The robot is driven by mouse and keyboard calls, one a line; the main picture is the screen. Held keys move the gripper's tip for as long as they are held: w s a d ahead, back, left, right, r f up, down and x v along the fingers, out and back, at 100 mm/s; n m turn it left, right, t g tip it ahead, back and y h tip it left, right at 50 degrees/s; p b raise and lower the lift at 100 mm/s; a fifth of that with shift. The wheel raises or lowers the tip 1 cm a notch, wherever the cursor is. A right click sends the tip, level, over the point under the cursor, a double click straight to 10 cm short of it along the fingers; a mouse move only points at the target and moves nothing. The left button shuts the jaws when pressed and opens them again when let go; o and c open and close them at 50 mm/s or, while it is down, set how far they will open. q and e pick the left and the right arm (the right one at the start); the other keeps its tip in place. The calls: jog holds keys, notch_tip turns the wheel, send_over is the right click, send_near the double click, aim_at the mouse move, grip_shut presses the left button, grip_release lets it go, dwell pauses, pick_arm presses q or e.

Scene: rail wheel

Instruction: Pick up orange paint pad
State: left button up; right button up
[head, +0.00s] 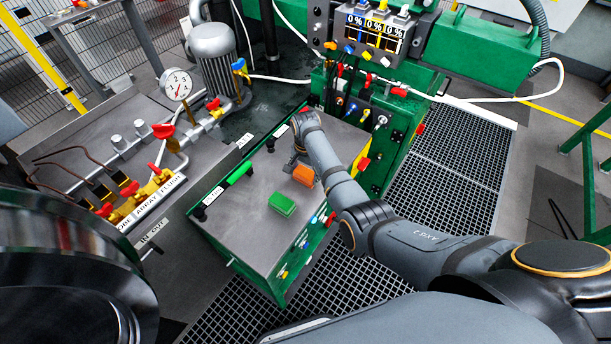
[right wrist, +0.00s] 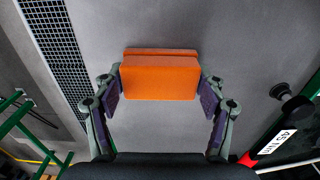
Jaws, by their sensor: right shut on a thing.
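The orange paint pad (head: 304,175) is a small block above or on the grey top of the green cabinet (head: 262,215). In the right wrist view the pad (right wrist: 160,76) sits between the two fingers, level with the fingertips. My right gripper (head: 295,161) is shut on it; the gripper also shows in the right wrist view (right wrist: 160,88). I cannot tell whether the pad touches the surface. A green pad (head: 282,204) lies on the same top, nearer the front. My left gripper is not in view.
A control panel (head: 375,35) is behind. Floor grating (head: 455,160) lies to the right.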

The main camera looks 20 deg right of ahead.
aim_at(305, 172)
jog(key=shift+c, duration=1.3)
jog(key=shift+r, duration=0.2)
notch_tip(305, 172, up, 3)
jog(key=shift+f, duration=0.15)
jog(key=s+d+r+p, duration=0.5)
jog(key=s+r, duration=0.5)
jog(key=s, duration=0.3)
jog(key=shift+d, duration=0.25)
